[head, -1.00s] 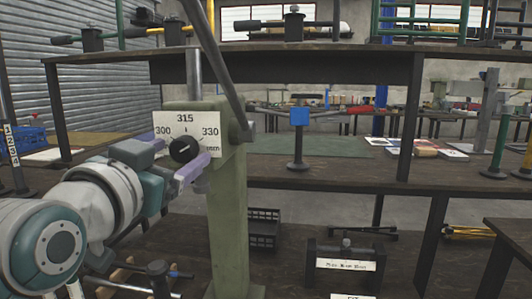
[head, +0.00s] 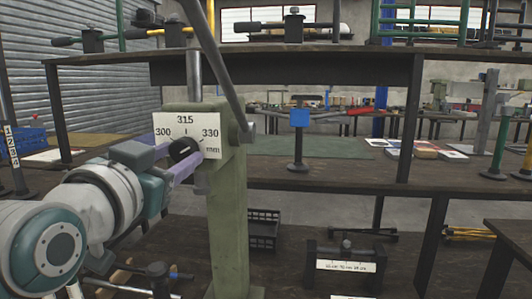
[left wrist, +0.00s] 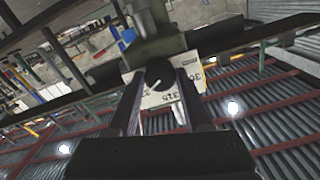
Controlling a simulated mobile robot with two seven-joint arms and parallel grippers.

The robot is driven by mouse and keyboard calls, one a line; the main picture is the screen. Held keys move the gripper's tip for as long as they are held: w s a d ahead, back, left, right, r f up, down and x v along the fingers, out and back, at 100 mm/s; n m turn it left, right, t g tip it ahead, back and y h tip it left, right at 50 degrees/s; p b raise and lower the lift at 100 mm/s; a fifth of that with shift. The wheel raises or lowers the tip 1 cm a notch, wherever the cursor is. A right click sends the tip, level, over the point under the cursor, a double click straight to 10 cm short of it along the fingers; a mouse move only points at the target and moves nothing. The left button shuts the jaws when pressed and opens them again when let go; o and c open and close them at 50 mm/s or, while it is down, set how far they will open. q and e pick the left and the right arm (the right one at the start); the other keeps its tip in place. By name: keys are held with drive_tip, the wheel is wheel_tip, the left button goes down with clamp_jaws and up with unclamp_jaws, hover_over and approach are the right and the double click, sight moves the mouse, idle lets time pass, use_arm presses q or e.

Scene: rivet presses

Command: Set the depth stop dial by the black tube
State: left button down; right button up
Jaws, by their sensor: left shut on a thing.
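The depth stop dial is a black knob (head: 184,150) with a pale pointer line, in front of a white plate (head: 198,120) marked 300, 315 and 330 mm on a green press column (head: 228,215). The pointer slants up to the right. My left gripper (head: 182,158) has its purple fingers on either side of the knob, shut on it. In the left wrist view the knob (left wrist: 158,76) sits between the fingertips, partly covering the plate. A black tube-like bar (head: 345,252) lies in a labelled stand low at the right; I cannot tell whether it is the task's tube.
A black crate (head: 263,228) stands on the lower surface right of the column. A post with a blue block (head: 299,118) stands on the bench behind. The press lever (head: 215,65) slants across above the plate. Shelf uprights stand at both sides.

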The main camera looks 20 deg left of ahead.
use_arm(q)
drive_tip(key=shift+r+n+p, duration=0.2)
drive_tip(key=shift+n+p, duration=0.9)
drive_tip(key=shift+p, duration=0.05)
drive_tip(key=n+p, duration=0.2)
drive_tip(key=n, duration=0.1)
drive_tip(key=shift+p, duration=0.35)
drive_tip(key=n+p, duration=0.1)
drive_tip(key=n, duration=0.2)
drive_tip(key=shift+f+n+p, duration=0.1)
drive_tip(key=shift+n+p, duration=0.8)
drive_tip(key=shift+n, duration=0.8)
drive_tip(key=shift+f, duration=0.1)
drive_tip(key=shift+c, duration=1.6)
unclamp_jaws()
